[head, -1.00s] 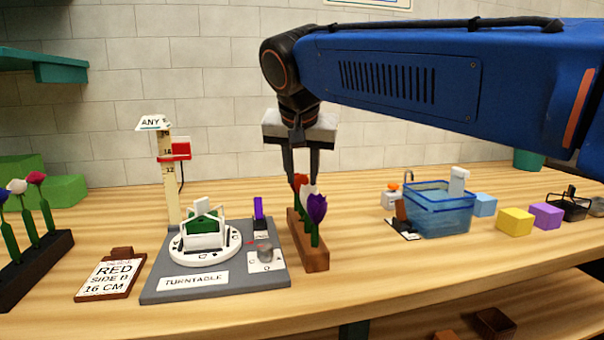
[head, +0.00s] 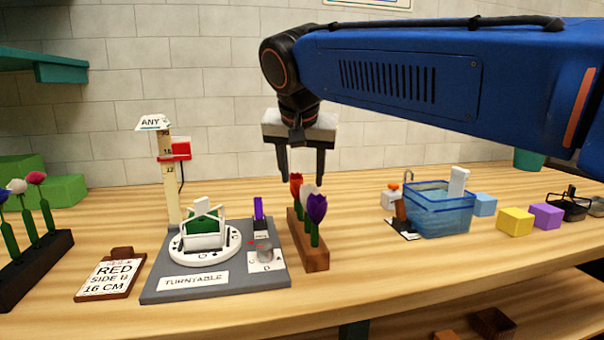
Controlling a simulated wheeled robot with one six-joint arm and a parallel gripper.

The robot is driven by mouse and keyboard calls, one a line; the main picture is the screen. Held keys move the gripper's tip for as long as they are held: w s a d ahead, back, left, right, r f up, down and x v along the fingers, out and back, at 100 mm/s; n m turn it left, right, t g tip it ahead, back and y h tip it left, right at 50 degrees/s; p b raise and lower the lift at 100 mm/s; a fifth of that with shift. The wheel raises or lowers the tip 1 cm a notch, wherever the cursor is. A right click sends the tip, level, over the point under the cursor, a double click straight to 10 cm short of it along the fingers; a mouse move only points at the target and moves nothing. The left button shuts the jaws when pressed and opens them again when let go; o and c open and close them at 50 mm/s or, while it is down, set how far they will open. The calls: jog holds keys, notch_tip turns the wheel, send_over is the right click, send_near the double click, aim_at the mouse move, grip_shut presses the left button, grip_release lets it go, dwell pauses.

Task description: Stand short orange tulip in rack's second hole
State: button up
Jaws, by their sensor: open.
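My gripper (head: 302,180) is open, its two fingers pointing down above and behind the brown wooden rack (head: 317,262). Nothing shows held between the fingers. The rack holds an orange-red tulip (head: 296,184) at its far end, a white tulip (head: 309,193) in the middle and a purple tulip (head: 317,207) at the near end. The orange-red tulip's head is just below the fingertips. Its stem is mostly hidden by the other flowers, and the rack's holes cannot be seen.
A grey turntable base (head: 215,288) stands left of the rack, with a measuring post (head: 172,195) behind. A dark rack (head: 40,262) of flowers is far left. A blue basket (head: 438,215) and yellow block (head: 514,221) stand right. Table between rack and basket is clear.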

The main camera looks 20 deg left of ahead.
jog(key=shift+v, duration=3.15)
jog(key=o, duration=0.6)
